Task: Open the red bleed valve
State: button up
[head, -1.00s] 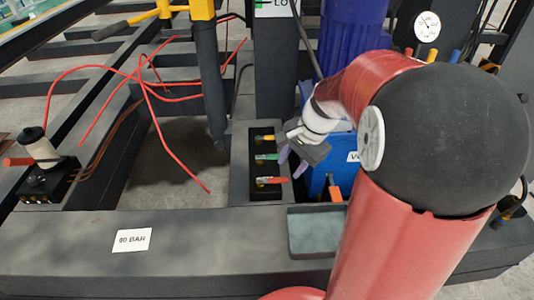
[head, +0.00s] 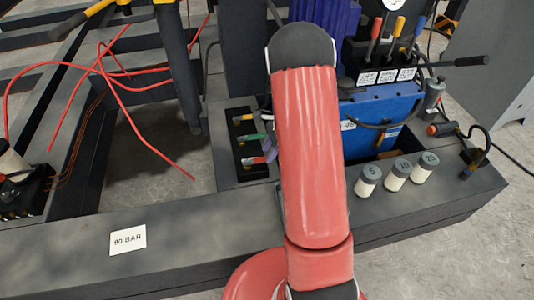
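A dark valve block (head: 237,177) stands on the beam, left of my arm. It carries three small coloured handles in a column: a yellow one (head: 242,119) at the back, a green one (head: 249,137) in the middle and the red bleed valve (head: 256,160) at the front. The red handle lies roughly sideways, its right end close to my arm's outline. My gripper (head: 270,150) is mostly hidden behind my arm.
A blue unit (head: 390,118) with several levers stands right of my arm. Three white cylinders with grey numbered caps (head: 397,175) stand on the beam in front of it. Loose red hoses (head: 135,125) lie at the left. A "90 BAR" card (head: 128,240) lies on the front beam.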

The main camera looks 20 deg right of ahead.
jog(key=shift+x, duration=0.85)
grip_shut()
